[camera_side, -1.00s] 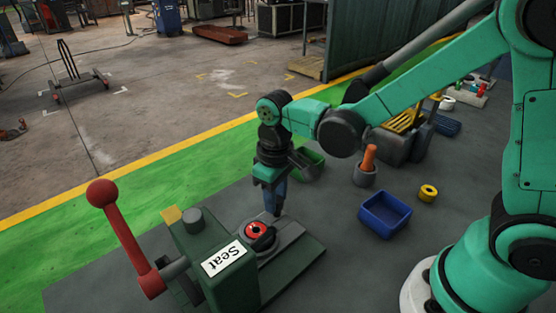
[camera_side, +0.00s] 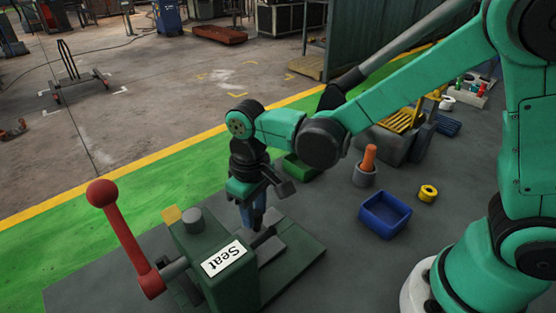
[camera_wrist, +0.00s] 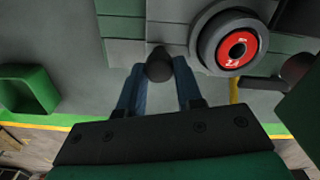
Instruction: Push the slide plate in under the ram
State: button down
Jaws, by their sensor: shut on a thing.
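The grey slide plate (camera_side: 268,250) lies on the dark green base of the press (camera_side: 215,250), which bears a "Seat" label. My gripper (camera_side: 252,225) points down just behind the press body. In the wrist view its blue fingers stand on both sides of a dark round knob (camera_wrist: 159,65) at the edge of the slide plate (camera_wrist: 168,32), shut on it. A dark ring with a red-faced disc (camera_wrist: 237,48) sits on the plate, close to the green press at the right. The press body hides the disc in the side view. I cannot tell whether it is fully beneath the ram.
A red lever with a ball end (camera_side: 125,235) rises left of the press. A blue bin (camera_side: 386,215), a yellow ring (camera_side: 428,193) and a cup with an orange handle (camera_side: 368,160) stand to the right. A green bin (camera_side: 300,168) stands behind. Floor between is clear.

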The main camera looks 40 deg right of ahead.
jog(key=c, duration=0.6)
grip_release()
jog(key=shift+r, duration=2.85)
